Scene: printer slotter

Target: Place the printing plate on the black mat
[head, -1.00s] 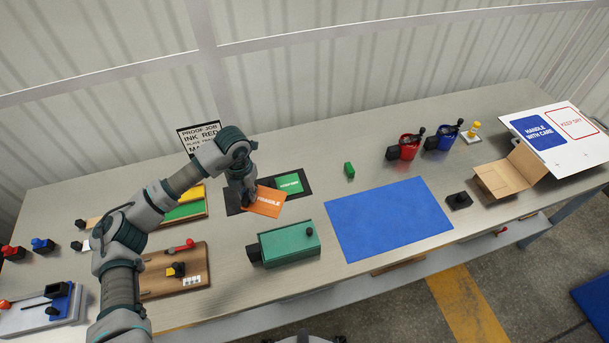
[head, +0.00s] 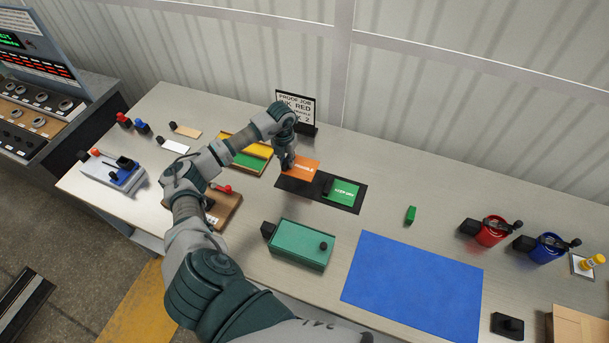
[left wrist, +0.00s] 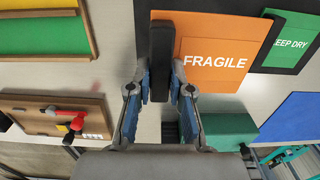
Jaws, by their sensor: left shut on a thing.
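The orange printing plate marked FRAGILE (head: 303,168) is over the left part of the black mat (head: 298,187). Whether it touches the mat or hovers just above, I cannot tell. My left gripper (head: 288,164) is shut on the plate's black handle block, at the plate's left side. In the left wrist view, the fingers (left wrist: 160,88) grip this block and the orange plate (left wrist: 214,55) extends right of it. A green plate marked KEEP DRY (head: 343,192) lies on the mat's right part. My right gripper is not in view.
A sign (head: 296,106) stands behind the mat. A wooden tray with yellow and green plates (head: 246,162) is left of the mat. A green box (head: 302,243) is in front, with a blue mat (head: 415,285) to its right. Red (head: 491,232) and blue (head: 546,248) pots stand far right.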

